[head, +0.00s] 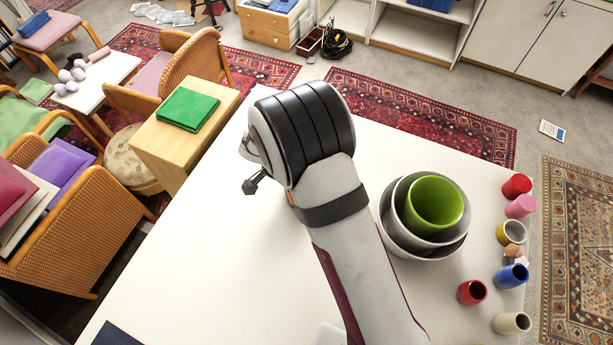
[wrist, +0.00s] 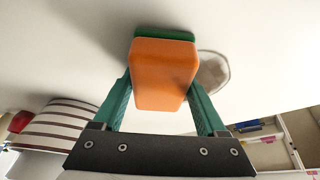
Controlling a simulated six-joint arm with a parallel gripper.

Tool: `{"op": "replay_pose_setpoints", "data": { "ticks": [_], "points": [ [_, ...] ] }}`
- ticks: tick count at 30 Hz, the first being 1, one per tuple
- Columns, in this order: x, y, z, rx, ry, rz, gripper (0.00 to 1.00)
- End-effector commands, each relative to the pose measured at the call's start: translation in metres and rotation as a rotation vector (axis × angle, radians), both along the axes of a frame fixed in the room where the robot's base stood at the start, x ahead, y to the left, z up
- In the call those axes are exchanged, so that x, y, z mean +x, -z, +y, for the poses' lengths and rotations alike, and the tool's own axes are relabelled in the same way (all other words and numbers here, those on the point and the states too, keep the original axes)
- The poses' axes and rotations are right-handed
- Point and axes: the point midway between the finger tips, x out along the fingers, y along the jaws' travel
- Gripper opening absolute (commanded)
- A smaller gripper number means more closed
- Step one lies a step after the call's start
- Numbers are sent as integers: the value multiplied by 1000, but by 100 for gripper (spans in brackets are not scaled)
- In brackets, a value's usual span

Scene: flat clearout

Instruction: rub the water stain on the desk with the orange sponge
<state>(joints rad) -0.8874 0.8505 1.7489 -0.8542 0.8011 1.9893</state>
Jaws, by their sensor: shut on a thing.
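My gripper (wrist: 161,84) is shut on the orange sponge (wrist: 163,74), with one green finger on each side of it. The sponge has an orange body and a green layer at its far end. In the wrist view, the water stain (wrist: 215,72), a greyish-brown patch with a darker rim, shows on the white desk (wrist: 60,45) just right of the sponge. The sponge partly covers its left side. I cannot tell whether the sponge touches the desk. In the head view my arm hides the stain and most of the gripper over the desk (head: 190,270).
Nested bowls (head: 455,245) with a green one (head: 434,203) inside stand right of my arm. Several cups, including a red one (head: 471,292) and a blue one (head: 512,276), line the right edge. The desk's left part is clear, with a dark blue item (head: 115,335) at its front.

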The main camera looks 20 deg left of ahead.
Motion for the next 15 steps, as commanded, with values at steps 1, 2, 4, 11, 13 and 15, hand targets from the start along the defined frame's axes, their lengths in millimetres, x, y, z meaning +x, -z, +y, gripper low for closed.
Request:
{"op": "replay_pose_setpoints", "data": {
  "ticks": [1,2,4,11,13,15],
  "points": [
    [6,-2,0,3,1,-1,22],
    [9,-1,0,3,1,-1,14],
    [15,-1,0,3,1,-1,14],
    [36,0,0,2,0,-1,14],
    [42,0,0,2,1,0,14],
    [48,0,0,1,2,0,14]
  ]
}}
